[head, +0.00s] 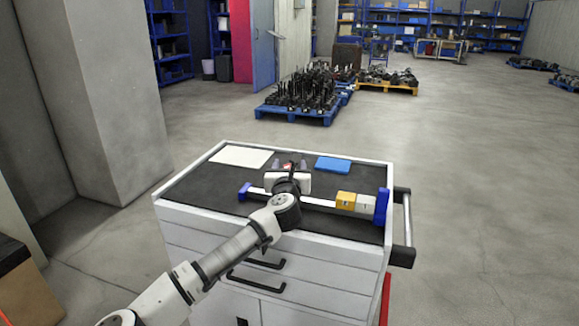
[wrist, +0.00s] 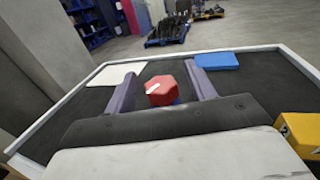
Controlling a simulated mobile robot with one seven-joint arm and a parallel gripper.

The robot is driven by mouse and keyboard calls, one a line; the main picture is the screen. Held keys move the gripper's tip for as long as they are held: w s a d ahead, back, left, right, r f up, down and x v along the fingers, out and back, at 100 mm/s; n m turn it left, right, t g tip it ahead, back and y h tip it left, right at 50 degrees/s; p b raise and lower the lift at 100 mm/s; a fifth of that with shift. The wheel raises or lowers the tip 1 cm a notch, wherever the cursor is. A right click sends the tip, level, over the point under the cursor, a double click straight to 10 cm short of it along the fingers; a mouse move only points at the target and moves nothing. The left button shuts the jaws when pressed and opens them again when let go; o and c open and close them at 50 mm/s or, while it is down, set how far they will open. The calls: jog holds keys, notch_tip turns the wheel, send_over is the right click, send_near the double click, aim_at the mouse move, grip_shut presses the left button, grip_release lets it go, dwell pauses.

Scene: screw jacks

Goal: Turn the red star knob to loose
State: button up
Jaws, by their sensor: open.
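The red star knob (wrist: 163,97) shows in the wrist view with a white mark on its top pointing left. A bit of blue shows beneath it. My gripper (wrist: 161,73) is open, with one finger left and one finger right of the knob; gaps show on both sides. Whether the fingers are level with the knob is hard to tell. In the head view my gripper (head: 289,163) is over the cabinet top, with a small red patch of the knob (head: 287,165) between the fingers. The rest of the knob is hidden by my gripper there.
A pale rail (head: 320,205) with blue end blocks (head: 380,207) lies across the black cabinet top. A yellow block (head: 345,200) and a white block (head: 365,203) sit at its right. A white sheet (head: 241,156) and blue pad (head: 333,164) lie behind.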

jog(key=c, duration=1)
jog(key=shift+y, duration=0.3)
jog(key=n+y, duration=0.3)
jog(key=y, duration=0.2)
jog(key=shift+d+n+g, duration=0.15)
jog(key=shift+n+g, duration=0.15)
jog(key=shift+n, duration=0.1)
jog(key=n+g+y+p, duration=0.1)
jog(key=n+y, duration=0.1)
jog(key=y, duration=0.1)
jog(key=n+g+y+p, duration=0.1)
jog(key=n+g+y, duration=0.1)
jog(key=y, duration=0.1)
jog(key=shift+r+n+y, duration=0.15)
jog(key=shift+n+y, duration=0.15)
jog(key=shift+y, duration=0.1)
jog(key=n+g+y+p, duration=0.2)
jog(key=n+g+y, duration=0.1)
jog(key=g, duration=0.1)
jog(key=shift+n+g+y, duration=0.3)
jog(key=shift+n+g+y+p, duration=0.3)
jog(key=shift+n+g+y, duration=0.3)
jog(key=shift+n+g, duration=0.55)
jog(key=shift+n+g+y+p, duration=0.25)
jog(key=shift+n+g+y, duration=0.45)
jog(key=shift+g, duration=0.85)
jog(key=shift+n+g, duration=0.45)
jog(key=shift+g, duration=0.15)
